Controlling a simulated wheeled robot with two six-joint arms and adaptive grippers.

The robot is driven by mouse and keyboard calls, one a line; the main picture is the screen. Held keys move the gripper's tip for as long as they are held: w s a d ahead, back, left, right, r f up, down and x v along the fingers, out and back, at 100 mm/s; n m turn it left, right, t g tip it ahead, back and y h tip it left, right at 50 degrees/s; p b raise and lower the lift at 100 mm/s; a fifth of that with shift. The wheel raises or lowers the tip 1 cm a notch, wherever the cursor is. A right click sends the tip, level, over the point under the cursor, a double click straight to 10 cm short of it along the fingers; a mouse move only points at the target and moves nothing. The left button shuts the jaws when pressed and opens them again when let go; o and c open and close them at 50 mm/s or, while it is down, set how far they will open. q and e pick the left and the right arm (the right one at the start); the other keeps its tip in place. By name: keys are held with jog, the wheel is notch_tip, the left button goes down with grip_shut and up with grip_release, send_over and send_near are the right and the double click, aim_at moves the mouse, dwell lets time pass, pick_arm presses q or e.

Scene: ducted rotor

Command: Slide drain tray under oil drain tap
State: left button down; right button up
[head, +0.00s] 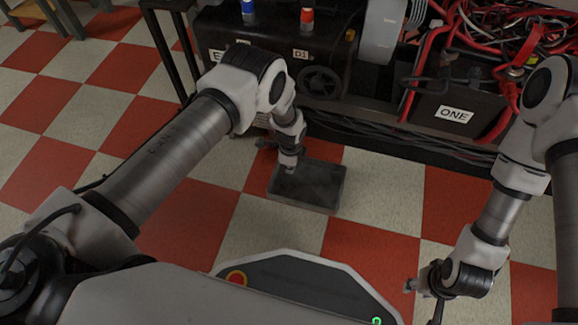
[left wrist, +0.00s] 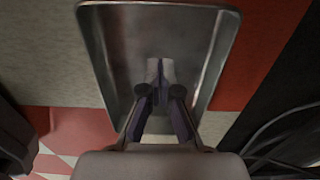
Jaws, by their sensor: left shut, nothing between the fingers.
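The drain tray (head: 318,190) is a grey metal rectangular tray on the checkered floor in front of the machinery. In the left wrist view the tray (left wrist: 118,55) fills the upper middle, with its raised rim around a bare interior. My left gripper (head: 288,169) points down over the tray's back left part. In the left wrist view its fingers (left wrist: 160,72) are together with nothing between them, over the tray's interior. I cannot tell whether they touch the tray. My right gripper (head: 411,286) is low at the right, away from the tray; its fingers are too small to read. I cannot pick out the oil drain tap.
A dark engine-like unit (head: 260,50) with a black wheel (head: 321,83) stands behind the tray. A battery box labelled ONE (head: 455,116) and red cables (head: 430,60) are at the back right. Black cables (head: 400,140) run along the frame's lower edge. Floor left of the tray is clear.

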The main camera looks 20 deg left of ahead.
aim_at(279, 177)
pick_arm(q)
jog(key=f+b, duration=0.1)
jog(key=f, duration=0.1)
jog(key=f+b, duration=0.1)
jog(key=f, duration=0.1)
jog(key=f+b, duration=0.1)
jog(key=shift+a+f, duration=0.35)
jog(key=shift+f, duration=0.05)
jog(key=a, duration=0.2)
jog(key=shift+a+r+b, duration=0.25)
jog(key=shift+a+b, duration=0.1)
jog(key=shift+b, duration=0.05)
jog(key=shift+a, duration=0.25)
jog(key=shift+r, duration=0.1)
jog(key=shift+a, duration=0.1)
